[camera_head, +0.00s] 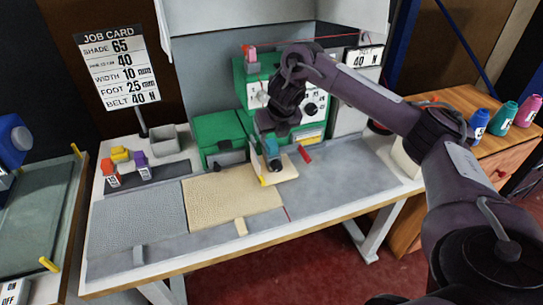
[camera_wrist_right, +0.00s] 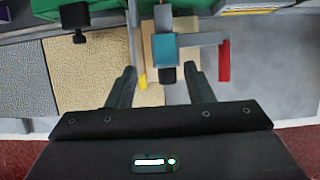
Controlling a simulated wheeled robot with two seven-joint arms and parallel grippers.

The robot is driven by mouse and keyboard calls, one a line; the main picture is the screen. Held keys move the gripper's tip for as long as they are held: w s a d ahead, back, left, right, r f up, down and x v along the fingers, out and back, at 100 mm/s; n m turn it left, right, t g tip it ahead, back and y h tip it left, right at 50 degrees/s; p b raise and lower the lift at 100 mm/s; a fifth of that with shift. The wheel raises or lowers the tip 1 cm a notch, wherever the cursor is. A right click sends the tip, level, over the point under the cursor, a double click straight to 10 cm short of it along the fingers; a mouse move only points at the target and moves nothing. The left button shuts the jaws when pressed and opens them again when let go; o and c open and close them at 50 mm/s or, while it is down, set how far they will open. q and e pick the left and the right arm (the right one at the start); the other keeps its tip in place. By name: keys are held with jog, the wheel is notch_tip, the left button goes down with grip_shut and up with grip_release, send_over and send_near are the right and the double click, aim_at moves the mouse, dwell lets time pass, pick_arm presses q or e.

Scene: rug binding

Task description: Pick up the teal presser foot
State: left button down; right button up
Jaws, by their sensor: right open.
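The teal presser foot (camera_head: 272,147) is at the front of the green machine, over a pale wooden plate (camera_head: 284,174). In the right wrist view the teal presser foot (camera_wrist_right: 167,47) shows as a teal block with a dark lower part, just beyond my fingertips and roughly centred between them. My right gripper (camera_wrist_right: 161,72) is open and empty, one finger on each side. In the head view my right gripper (camera_head: 270,135) comes down over the foot and partly hides it. I cannot tell whether it touches the foot. My left gripper is not in view.
A red lever (camera_wrist_right: 224,61) sits close to the right finger. A rack (camera_head: 145,175) holds orange, yellow and purple pieces at the left. A beige rug piece (camera_head: 230,203) lies on the bench. Thread cones, including a teal one (camera_head: 503,118), stand at the right. The bench's right side is clear.

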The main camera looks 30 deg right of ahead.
aim_at(272, 143)
jog(key=x, duration=0.2)
jog(key=p+x, duration=0.1)
jog(key=x, duration=0.2)
jog(key=d+x, duration=0.1)
jog(key=x, duration=0.1)
jog(key=shift+w+p, duration=0.3)
jog(key=shift+p, duration=0.05)
jog(key=c, duration=0.7)
jog(key=shift+c, duration=0.2)
jog(key=shift+r, duration=0.1)
